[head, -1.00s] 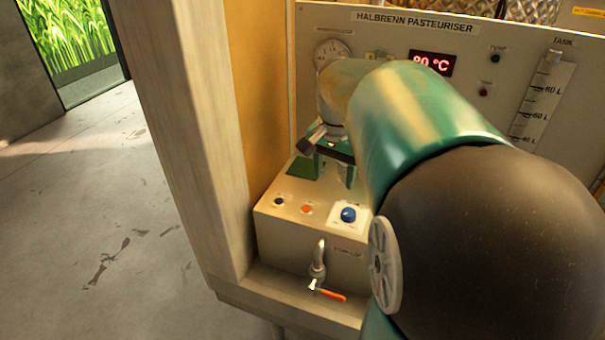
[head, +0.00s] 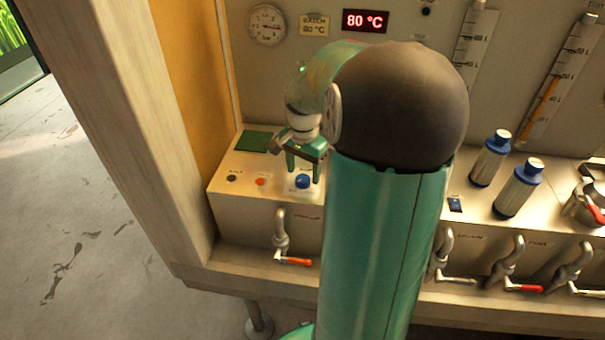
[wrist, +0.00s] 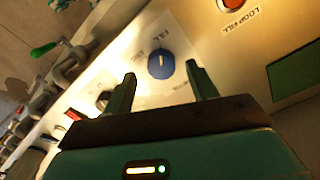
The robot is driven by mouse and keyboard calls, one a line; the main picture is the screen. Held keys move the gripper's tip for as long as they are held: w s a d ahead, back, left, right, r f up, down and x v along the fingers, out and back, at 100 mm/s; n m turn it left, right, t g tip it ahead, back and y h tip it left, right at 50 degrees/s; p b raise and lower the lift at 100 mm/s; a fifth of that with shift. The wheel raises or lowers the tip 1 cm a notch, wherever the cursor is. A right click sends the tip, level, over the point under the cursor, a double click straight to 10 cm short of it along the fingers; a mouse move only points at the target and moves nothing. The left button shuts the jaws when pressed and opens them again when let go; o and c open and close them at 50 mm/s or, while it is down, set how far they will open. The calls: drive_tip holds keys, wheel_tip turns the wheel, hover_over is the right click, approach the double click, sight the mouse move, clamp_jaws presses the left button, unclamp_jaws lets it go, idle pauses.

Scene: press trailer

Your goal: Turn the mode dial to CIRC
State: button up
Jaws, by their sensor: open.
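The blue mode dial (head: 302,181) sits on a white plate on the cream control box, at its right. In the wrist view the dial (wrist: 160,65) shows a light pointer line aimed roughly at the top of the picture, near a label that seems to read FILL. Other labels beside it are too blurred to read. My gripper (head: 303,173) is open and empty just over the dial. In the wrist view its two fingers stand one on each side of the dial, with space between; I cannot tell how far above the plate they are.
An orange button (head: 260,182), marked LOOP FILL in the wrist view, a dark button (head: 231,178) and a green panel (head: 253,141) are left of the dial. A tap (head: 281,232) hangs below. Blue-capped bottles (head: 519,187) stand right. A post (head: 140,130) rises left.

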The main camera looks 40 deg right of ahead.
drive_tip(key=shift+f, duration=1.05)
drive_tip(key=shift+w, duration=0.1)
drive_tip(key=c, duration=1)
drive_tip(key=shift+n, duration=0.4)
drive_tip(key=n, duration=0.2)
drive_tip(key=shift+n, duration=0.4)
drive_tip(key=n, duration=0.3)
drive_tip(key=shift+n, duration=0.3)
drive_tip(key=n, duration=0.6)
drive_tip(key=shift+n, duration=0.3)
